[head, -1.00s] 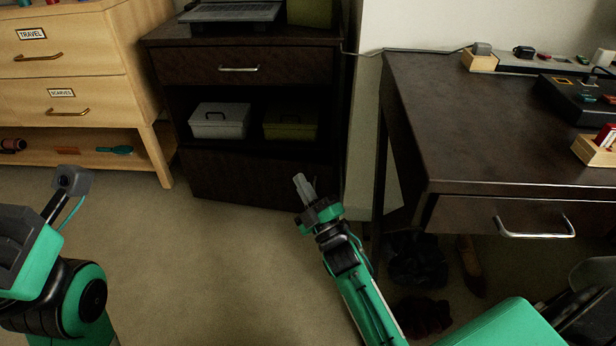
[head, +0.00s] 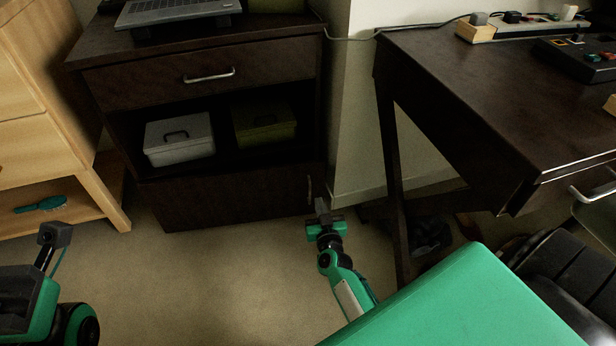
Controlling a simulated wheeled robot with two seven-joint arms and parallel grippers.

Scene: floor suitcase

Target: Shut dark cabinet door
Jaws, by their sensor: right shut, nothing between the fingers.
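The dark cabinet (head: 115,50) stands at the left of the head view, with a drawer on top, an open shelf, and a dark door (head: 235,197) at the bottom. The door looks close to flush with the front; I cannot tell if a small gap is left. Its handle (head: 309,188) shows at the right edge. My right gripper (head: 320,206) is shut and empty, at the door's lower right corner. I cannot tell if it touches. Part of my left arm shows at the lower left, its fingers out of view.
A grey box (head: 178,140) and an olive box (head: 264,124) stand on the shelf. A light wooden dresser (head: 40,140) is at left. A dark desk (head: 480,90) stands at right, close to my right arm. The floor before the cabinet is clear.

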